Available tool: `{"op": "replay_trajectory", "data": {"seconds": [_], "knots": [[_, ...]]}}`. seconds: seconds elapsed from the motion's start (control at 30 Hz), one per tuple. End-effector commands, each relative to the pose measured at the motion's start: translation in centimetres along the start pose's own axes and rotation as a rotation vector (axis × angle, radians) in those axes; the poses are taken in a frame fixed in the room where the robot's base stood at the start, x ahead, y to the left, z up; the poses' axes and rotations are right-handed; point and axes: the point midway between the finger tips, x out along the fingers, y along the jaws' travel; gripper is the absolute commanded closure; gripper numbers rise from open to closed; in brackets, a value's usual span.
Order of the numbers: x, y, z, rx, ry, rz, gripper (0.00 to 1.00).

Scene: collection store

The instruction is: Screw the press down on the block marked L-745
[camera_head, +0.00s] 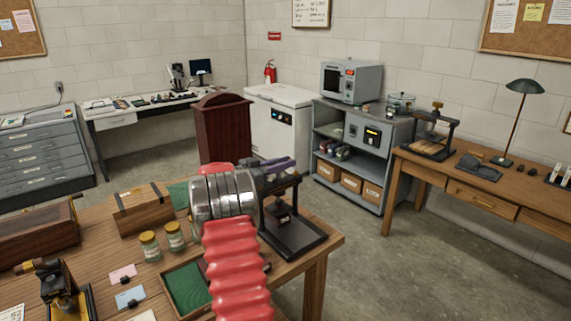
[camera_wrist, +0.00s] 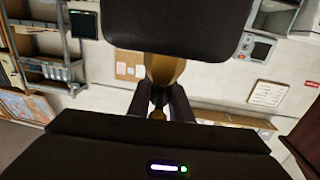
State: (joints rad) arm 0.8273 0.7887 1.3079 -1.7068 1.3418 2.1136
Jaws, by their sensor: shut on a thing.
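A black press (camera_head: 305,237) with a flat base plate and an upright frame stands at the right corner of the near wooden table. A small dark shape (camera_head: 284,211) sits inside its frame; I cannot tell whether it is a block or the press's plate. My gripper (camera_head: 284,163) is at the top of this press, partly hidden by my arm. In the wrist view, my gripper (camera_wrist: 163,98) is shut on a brass-coloured handle (camera_wrist: 166,70), with a finger on each side. A dark body fills the top of that view. No L-745 mark is readable.
A second press (camera_head: 62,285) stands at the table's near left, and a third (camera_head: 437,135) on the right-hand desk. A wooden box (camera_head: 143,208), two jars (camera_head: 150,246) and a green-lined tray (camera_head: 180,290) lie left of my arm. Floor shows right of the table.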

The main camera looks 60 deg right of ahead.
Motion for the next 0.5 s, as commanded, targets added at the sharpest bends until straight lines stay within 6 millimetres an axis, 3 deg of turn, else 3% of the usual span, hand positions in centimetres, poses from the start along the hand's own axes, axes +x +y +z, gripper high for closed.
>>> {"op": "replay_trajectory", "data": {"seconds": [0.5], "knots": [[0.15,0.74,0.46,-0.006,-0.003,0.185,1.0]]}}
